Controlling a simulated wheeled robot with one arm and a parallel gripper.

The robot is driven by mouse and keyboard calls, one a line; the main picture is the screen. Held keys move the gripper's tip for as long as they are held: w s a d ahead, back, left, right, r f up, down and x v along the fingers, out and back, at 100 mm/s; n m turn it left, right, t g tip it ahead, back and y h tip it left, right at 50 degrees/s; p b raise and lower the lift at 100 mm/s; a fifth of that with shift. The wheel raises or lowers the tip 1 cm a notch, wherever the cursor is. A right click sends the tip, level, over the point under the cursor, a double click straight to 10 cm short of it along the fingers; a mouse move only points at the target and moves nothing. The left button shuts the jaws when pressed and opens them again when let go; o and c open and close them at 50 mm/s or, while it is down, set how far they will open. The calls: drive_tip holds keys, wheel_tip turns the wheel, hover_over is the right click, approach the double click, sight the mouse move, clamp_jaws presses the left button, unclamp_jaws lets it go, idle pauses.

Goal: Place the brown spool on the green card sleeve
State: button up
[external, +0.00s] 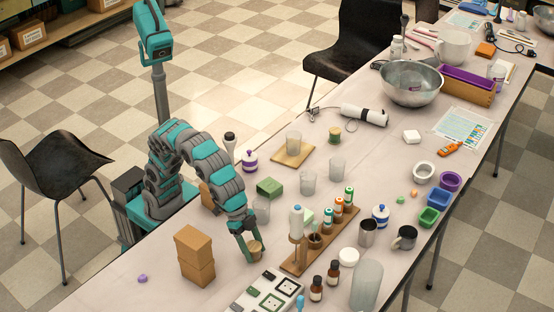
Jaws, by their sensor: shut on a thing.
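My gripper (251,257) is low over the front part of the table, shut on the brown spool (257,247). The spool is small and tan-brown, and the fingers hide part of it. I cannot tell whether the spool touches the table. The green card sleeve (270,187) is a small green box-like piece lying on the table, behind my gripper and slightly to its right. The spool and the sleeve are apart.
A clear glass (262,209) stands between my gripper and the sleeve. A wooden rack (294,267) with bottles is close on the right. Stacked brown boxes (195,270) stand at left. A white tray (240,300) with dark-framed squares lies in front. A purple-banded jar (250,161) stands behind the sleeve.

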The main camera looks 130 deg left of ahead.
clamp_jaws()
drive_tip(key=shift+r, duration=0.1)
